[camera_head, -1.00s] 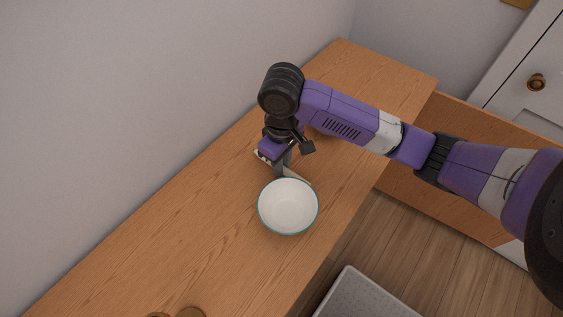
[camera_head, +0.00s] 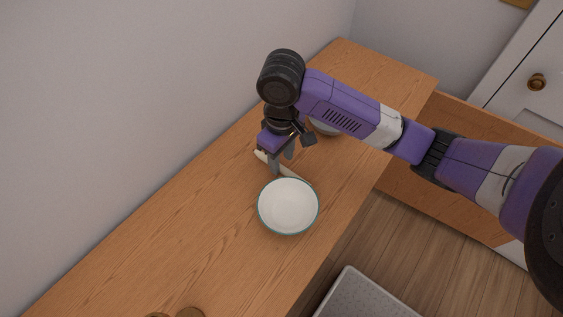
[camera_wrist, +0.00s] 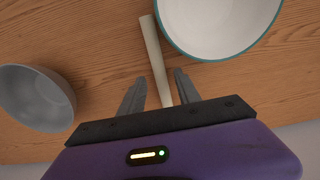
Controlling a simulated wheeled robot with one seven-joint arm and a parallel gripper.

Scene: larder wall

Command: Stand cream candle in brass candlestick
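The cream candle (camera_head: 291,172) lies on its side on the wooden top, just behind the white bowl. In the wrist view the candle (camera_wrist: 154,52) runs lengthwise between the two fingers, with a gap on either side. My gripper (camera_head: 282,165) is open and empty over the candle, and its fingers also show in the wrist view (camera_wrist: 159,76). I cannot make out a brass candlestick.
The white bowl with a teal rim (camera_head: 288,207) stands close to the candle's near end. A grey bowl (camera_wrist: 38,97) stands on the other side, partly behind my arm in the head view. The wooden top (camera_head: 185,220) is clear at left. A grey tray (camera_head: 365,297) is below.

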